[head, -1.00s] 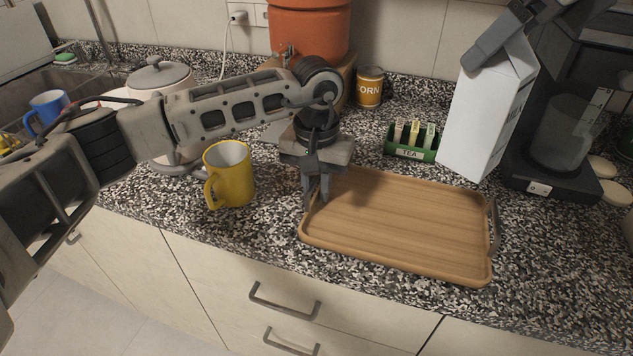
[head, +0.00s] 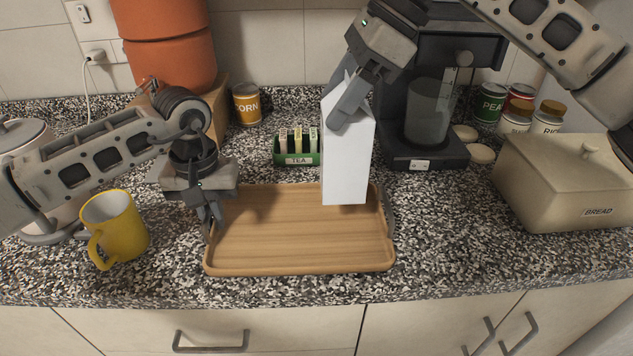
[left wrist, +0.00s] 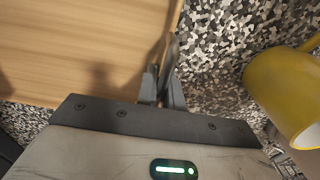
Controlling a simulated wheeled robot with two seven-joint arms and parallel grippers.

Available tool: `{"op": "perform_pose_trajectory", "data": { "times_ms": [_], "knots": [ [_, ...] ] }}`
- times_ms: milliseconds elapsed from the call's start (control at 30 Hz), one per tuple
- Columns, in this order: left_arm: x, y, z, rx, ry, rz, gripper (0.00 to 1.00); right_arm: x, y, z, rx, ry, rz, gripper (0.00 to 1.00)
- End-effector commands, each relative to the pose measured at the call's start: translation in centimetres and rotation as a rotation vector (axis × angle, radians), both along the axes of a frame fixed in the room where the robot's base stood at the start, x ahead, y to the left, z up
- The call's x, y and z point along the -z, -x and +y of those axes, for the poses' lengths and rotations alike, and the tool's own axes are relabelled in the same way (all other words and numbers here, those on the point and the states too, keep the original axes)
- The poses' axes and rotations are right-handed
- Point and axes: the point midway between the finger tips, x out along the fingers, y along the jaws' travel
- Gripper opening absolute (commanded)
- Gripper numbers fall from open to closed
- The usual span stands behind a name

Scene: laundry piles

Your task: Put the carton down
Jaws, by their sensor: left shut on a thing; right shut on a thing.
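The white carton (head: 347,165) is upright in the head view, with its base over the back right part of the wooden tray (head: 290,245). I cannot tell whether the base touches the tray. My right gripper (head: 350,105) is shut on the carton's top from above. My left gripper (head: 208,212) is at the tray's left end, pointing down and shut on the tray's left handle, which the fingers mostly hide. In the left wrist view, the fingers (left wrist: 165,85) are at the edge of the tray (left wrist: 75,45).
A yellow mug (head: 115,230) stands left of the tray. Behind are a green tea holder (head: 298,158), a corn can (head: 246,104) and a dark coffee machine (head: 425,150). A bread box (head: 565,185) is at right. The tray's front and left are empty.

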Motion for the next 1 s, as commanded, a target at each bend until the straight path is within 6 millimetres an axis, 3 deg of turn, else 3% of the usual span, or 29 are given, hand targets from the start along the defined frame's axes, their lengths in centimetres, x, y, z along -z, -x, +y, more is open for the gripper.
{"op": "perform_pose_trajectory", "data": {
  "times_ms": [100,367,600,1000],
  "knots": [
    [-0.1,0.0,0.0,0.000,0.001,-0.001,0.00,2.1,0.0,0.0,0.002,-0.002,-0.001,0.00],
    [-0.1,0.0,0.0,0.000,0.001,-0.001,0.00,4.3,0.0,0.0,0.004,-0.001,-0.002,0.00],
    [-0.1,0.0,0.0,0.000,0.001,-0.001,0.00,7.3,0.0,0.0,0.005,-0.002,-0.002,0.00],
    [-0.1,0.0,0.0,0.000,0.001,-0.002,0.00,7.9,0.0,0.0,0.004,-0.002,-0.003,0.00]
  ]
}}
